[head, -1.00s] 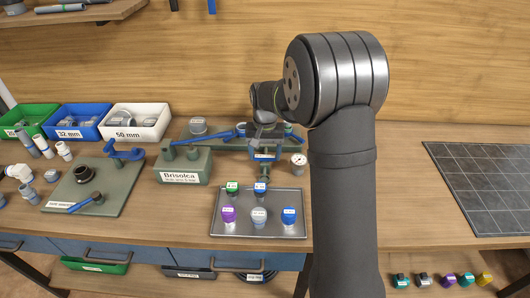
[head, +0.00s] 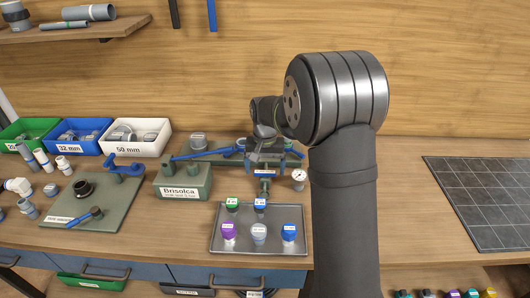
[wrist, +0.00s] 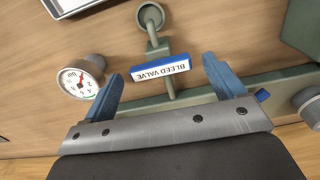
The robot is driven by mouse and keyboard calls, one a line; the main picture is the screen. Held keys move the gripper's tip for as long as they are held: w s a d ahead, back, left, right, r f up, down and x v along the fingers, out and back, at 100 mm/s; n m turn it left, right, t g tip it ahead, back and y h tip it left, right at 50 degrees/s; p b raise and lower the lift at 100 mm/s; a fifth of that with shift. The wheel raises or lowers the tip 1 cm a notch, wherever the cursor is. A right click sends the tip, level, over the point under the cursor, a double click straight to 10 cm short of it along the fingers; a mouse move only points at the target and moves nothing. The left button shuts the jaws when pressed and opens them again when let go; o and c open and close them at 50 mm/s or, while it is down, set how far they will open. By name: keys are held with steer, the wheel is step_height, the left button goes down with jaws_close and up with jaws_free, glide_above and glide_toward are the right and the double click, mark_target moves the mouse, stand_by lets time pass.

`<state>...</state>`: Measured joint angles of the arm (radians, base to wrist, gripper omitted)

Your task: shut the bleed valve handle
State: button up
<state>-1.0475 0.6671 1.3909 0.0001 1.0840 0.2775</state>
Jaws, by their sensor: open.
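The bleed valve carries a blue bar with a white BLEED VALVE label (wrist: 160,68), lying across a thin green pipe stem in the wrist view. The stem leads to a round green outlet (wrist: 149,16). My gripper (wrist: 163,87) is open, its two blue fingers spread to either side of the labelled bar with a gap on each side. Nothing is between the fingertips in contact with them. In the head view my gripper (head: 266,150) hangs over the front of the green manifold and partly hides the valve.
A pressure gauge (wrist: 82,78) stands close beside the left finger. A metal tray (head: 259,245) with several coloured caps lies in front. A Brisolca block (head: 182,182) and labelled bins (head: 138,136) are to the left. A dark gridded mat (head: 485,200) is at the right, with bare bench before it.

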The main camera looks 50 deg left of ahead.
step_height(320, 180, up, 17)
stand_by(0.4)
steer(key=shift+f, duration=0.1)
stand_by(0.4)
step_height(320, 180, down, 17)
steer(key=shift+f, duration=0.15)
stand_by(0.4)
